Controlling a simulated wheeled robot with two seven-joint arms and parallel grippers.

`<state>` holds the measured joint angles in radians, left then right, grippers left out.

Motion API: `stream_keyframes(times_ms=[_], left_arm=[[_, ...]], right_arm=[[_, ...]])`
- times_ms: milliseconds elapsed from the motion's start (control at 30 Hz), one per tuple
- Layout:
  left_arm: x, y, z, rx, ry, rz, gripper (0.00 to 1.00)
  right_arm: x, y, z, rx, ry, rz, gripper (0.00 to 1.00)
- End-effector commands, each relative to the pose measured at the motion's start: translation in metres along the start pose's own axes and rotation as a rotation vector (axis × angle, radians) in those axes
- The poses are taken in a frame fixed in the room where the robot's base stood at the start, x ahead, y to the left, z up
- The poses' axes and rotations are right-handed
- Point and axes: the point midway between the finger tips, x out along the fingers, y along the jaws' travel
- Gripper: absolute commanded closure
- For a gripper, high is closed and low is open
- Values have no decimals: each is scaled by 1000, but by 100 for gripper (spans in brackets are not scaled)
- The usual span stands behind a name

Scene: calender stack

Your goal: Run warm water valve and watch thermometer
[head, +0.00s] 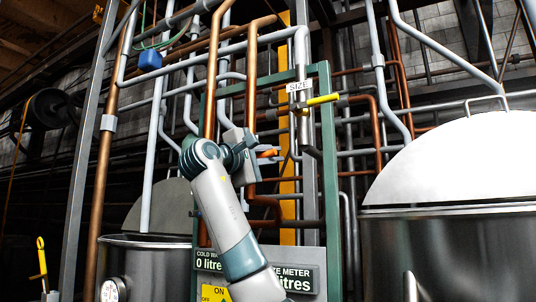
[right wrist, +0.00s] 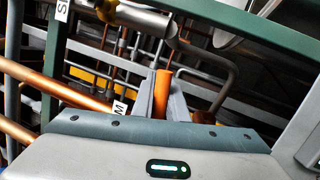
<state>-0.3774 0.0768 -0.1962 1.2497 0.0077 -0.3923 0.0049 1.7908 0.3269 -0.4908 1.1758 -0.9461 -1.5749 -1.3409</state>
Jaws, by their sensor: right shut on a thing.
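My right gripper (head: 272,156) is raised in front of the pipework in the head view, shut on an orange valve lever (head: 267,153). In the right wrist view the orange lever (right wrist: 162,92) stands between the two grey fingers. The valve body behind it is mostly hidden by the gripper. A small label by the fingers is partly covered, with only an "M" legible. A round white dial (head: 110,291), perhaps the thermometer, is on the left steel tank (head: 140,241); its reading is too small to tell. My left gripper is not in view.
A yellow lever (head: 322,99) sits beside a "SIZE" label (head: 299,86), up and right of my gripper. A green frame (head: 329,180) and copper and grey pipes surround the arm. A litre meter panel (head: 208,260) is below. A large steel vessel (head: 450,240) stands at right.

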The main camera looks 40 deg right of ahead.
Motion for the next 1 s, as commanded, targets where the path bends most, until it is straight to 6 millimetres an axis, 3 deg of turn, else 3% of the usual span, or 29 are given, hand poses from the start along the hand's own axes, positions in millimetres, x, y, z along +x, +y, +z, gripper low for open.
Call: stream_keyframes(times_ms=[333, 833, 867, 900, 933, 1000], left_arm=[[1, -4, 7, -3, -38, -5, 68], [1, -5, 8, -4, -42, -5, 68], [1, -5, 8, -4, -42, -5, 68], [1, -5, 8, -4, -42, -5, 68], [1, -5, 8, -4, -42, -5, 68], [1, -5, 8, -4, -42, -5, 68]], right_arm=[[-4, -15, -1, 156, -30, -39, 100], [-4, -18, -1, 181, -38, -47, 100], [-4, -18, -1, 181, -38, -47, 82], [-4, -18, -1, 181, -38, -46, 73], [-4, -18, -1, 180, -37, -46, 68], [-3, -18, -1, 181, -37, -45, 68]])
